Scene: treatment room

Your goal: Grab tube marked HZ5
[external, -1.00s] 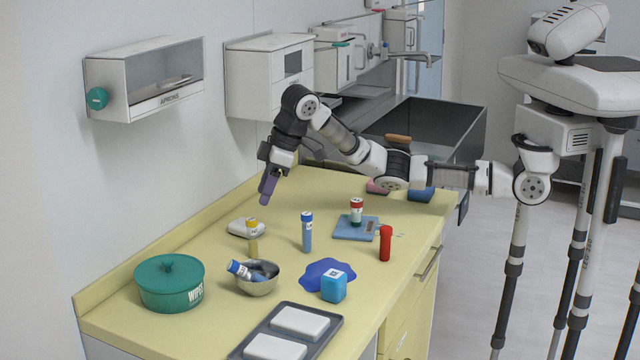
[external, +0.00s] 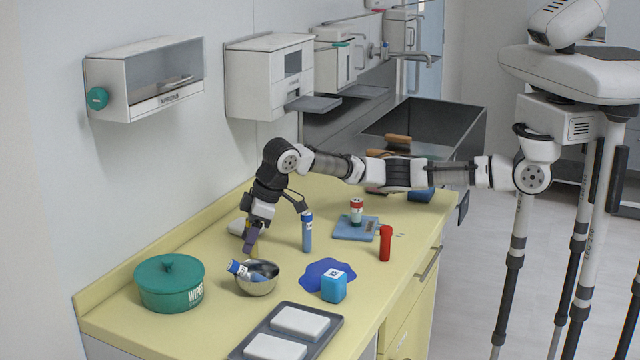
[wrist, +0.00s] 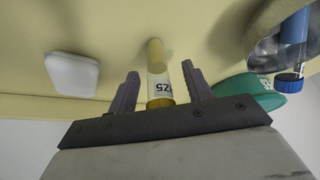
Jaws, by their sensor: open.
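The tube (wrist: 158,80) with a yellow cap and a white label stands on the counter in the wrist view. Its label reads upside down, with "Z5" legible and the rest hard to make out. My gripper (wrist: 160,72) is open, with one purple finger on each side of the tube and a gap visible at both sides. In the external view my gripper (external: 250,240) reaches down over the tube's place and hides most of it.
A blue-capped tube (external: 307,232) stands to the right. A white pad (wrist: 73,75) lies beside the gripper. A green pot (external: 165,290), blue cube (external: 334,289) and red tube (external: 385,244) stand farther off.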

